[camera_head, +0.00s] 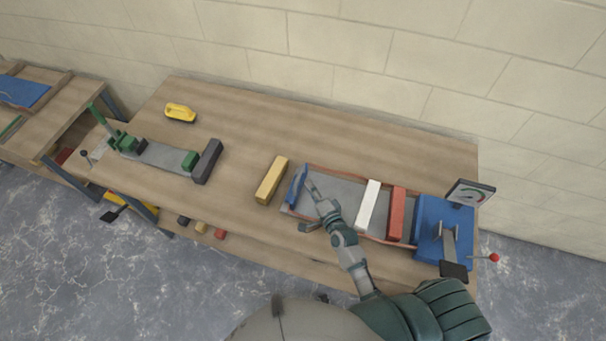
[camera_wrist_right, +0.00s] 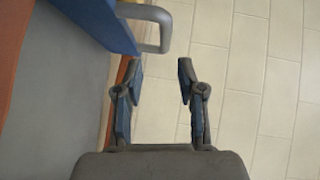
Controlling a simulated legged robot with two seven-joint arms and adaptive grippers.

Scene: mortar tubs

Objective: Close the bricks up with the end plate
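The blue end plate (camera_head: 297,186) stands across the left end of a grey tray (camera_head: 340,188) with reddish side rails. It also shows at the top of the right wrist view (camera_wrist_right: 98,22), with a grey loop handle (camera_wrist_right: 165,30) on it. My right gripper (camera_head: 312,187) is close beside the plate, over the tray's left part. In the right wrist view my right gripper (camera_wrist_right: 160,75) is open, with nothing between its fingers, and the handle is just ahead of them. A white brick (camera_head: 368,206) and a red brick (camera_head: 396,214) stand across the tray, apart. My left gripper is not in view.
A yellow brick (camera_head: 271,180) lies left of the tray. A blue press (camera_head: 428,228) with a gauge (camera_head: 470,192) stands at the right end. A green clamp (camera_head: 126,142), a dark block (camera_head: 207,161) and a yellow tool (camera_head: 180,113) are at left. The table's back middle is clear.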

